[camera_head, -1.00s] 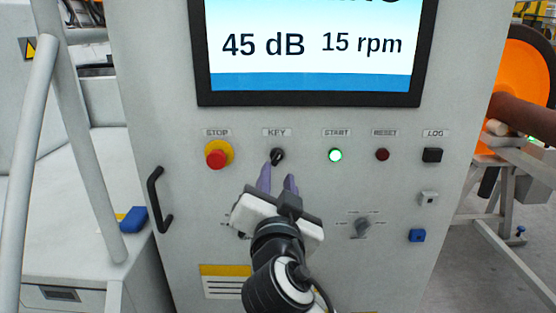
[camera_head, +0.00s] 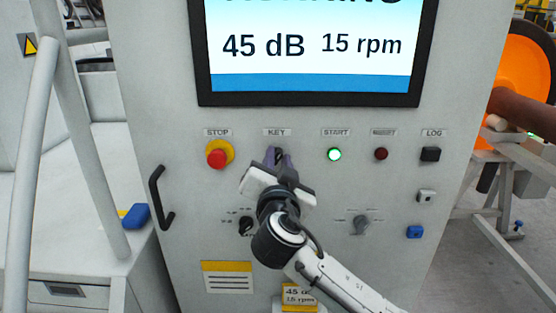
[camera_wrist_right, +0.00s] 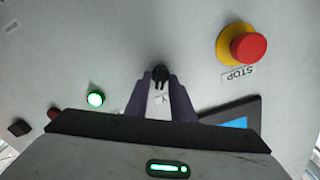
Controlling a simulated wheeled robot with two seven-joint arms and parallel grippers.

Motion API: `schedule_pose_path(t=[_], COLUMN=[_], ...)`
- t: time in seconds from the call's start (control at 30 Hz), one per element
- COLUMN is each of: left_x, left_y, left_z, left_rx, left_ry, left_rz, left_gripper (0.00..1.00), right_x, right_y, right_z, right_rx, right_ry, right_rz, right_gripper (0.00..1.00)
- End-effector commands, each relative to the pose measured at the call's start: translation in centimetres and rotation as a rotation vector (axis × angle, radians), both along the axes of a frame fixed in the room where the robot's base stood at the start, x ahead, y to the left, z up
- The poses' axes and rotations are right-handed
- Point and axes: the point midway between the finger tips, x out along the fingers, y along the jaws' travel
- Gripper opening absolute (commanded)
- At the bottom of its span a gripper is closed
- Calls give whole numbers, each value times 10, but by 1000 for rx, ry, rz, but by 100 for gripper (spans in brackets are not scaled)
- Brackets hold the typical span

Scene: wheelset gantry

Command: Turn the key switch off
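The key switch (camera_head: 279,154) is a small black knob under the KEY label on the grey cabinet panel. It also shows in the right wrist view (camera_wrist_right: 160,74), at the tips of the fingers. My right gripper (camera_head: 280,156) reaches up to it from below, with one purple finger on each side of the switch. In the right wrist view the fingers (camera_wrist_right: 160,85) are apart, with a gap around the knob; I cannot tell that they touch it. The fingers and white palm hide the panel just below the switch. My left gripper is not in view.
The red STOP button (camera_head: 217,154) is left of the key switch. The lit green START button (camera_head: 334,154), dark red RESET button (camera_head: 381,153) and black LOG button (camera_head: 430,154) are to its right. Two rotary knobs sit below. A black handle (camera_head: 161,198) protrudes at left.

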Motion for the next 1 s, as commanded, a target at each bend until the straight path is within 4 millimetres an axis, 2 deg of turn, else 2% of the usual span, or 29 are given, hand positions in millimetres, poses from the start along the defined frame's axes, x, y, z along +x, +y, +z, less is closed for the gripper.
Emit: schedule_pose_path(t=[0.27,0.47,0.7,1.0], left_x=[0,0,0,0], left_y=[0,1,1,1], left_z=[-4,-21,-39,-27], left_rx=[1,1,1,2], left_ry=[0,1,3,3], left_rz=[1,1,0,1], left_gripper=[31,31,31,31], right_x=[0,-1,-1,0], right_y=[0,1,2,2], right_z=[-2,-6,-3,1], right_rx=[-11,-74,-245,-537], right_ry=[1,3,3,5], right_rz=[0,-1,-1,-2], right_gripper=[0,0,0,0])
